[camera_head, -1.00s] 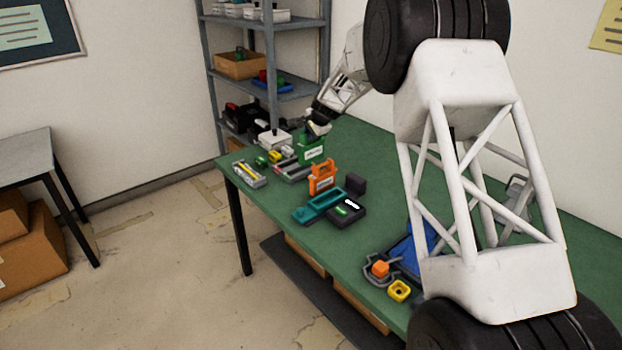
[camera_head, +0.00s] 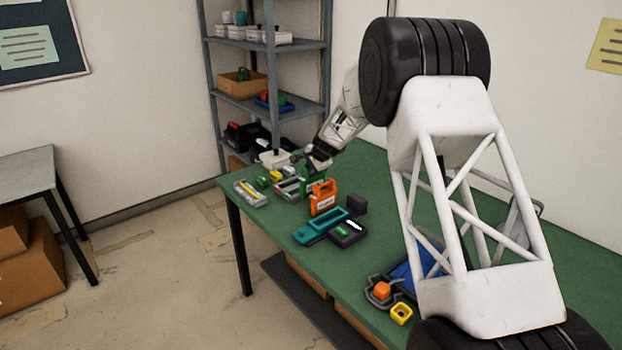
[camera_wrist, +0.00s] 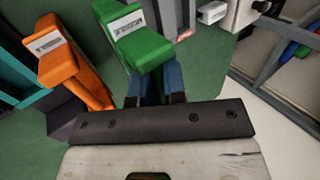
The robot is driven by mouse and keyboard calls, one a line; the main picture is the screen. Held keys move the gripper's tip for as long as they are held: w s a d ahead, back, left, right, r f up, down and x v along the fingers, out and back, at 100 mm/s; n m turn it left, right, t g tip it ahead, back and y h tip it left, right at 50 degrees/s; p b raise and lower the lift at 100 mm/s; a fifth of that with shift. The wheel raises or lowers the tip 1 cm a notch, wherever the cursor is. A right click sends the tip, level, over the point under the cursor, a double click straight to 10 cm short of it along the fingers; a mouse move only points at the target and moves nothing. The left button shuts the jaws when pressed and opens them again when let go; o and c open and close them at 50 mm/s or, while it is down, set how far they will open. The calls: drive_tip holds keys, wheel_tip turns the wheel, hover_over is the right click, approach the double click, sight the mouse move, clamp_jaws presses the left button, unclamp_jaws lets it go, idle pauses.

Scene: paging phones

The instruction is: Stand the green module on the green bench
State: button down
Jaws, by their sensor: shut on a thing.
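The green module (camera_wrist: 148,45), with a white label on top, is between the two blue fingers of my gripper (camera_wrist: 155,88) in the wrist view. My gripper is shut on it. In the head view the green module (camera_head: 314,174) is over the far part of the green bench (camera_head: 390,190), just behind the orange module, which partly hides it. My gripper (camera_head: 316,162) is at its top. I cannot tell whether its underside touches the bench. The orange module (camera_head: 322,198) stands upright on the bench; it is left of the green one in the wrist view (camera_wrist: 75,65).
A teal tray (camera_head: 318,228), black box (camera_head: 348,233) and dark block (camera_head: 357,204) lie nearer. Grey trays (camera_head: 250,195) and small yellow and green parts lie to the left. A metal shelf (camera_head: 268,98) stands behind. Bench right of the modules looks clear.

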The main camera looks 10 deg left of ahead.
sight(312, 176)
drive_tip(key=shift+f, duration=2.05)
drive_tip(key=shift+f, duration=0.15)
drive_tip(key=c, duration=1.2)
unclamp_jaws()
drive_tip(key=shift+v, duration=6.1)
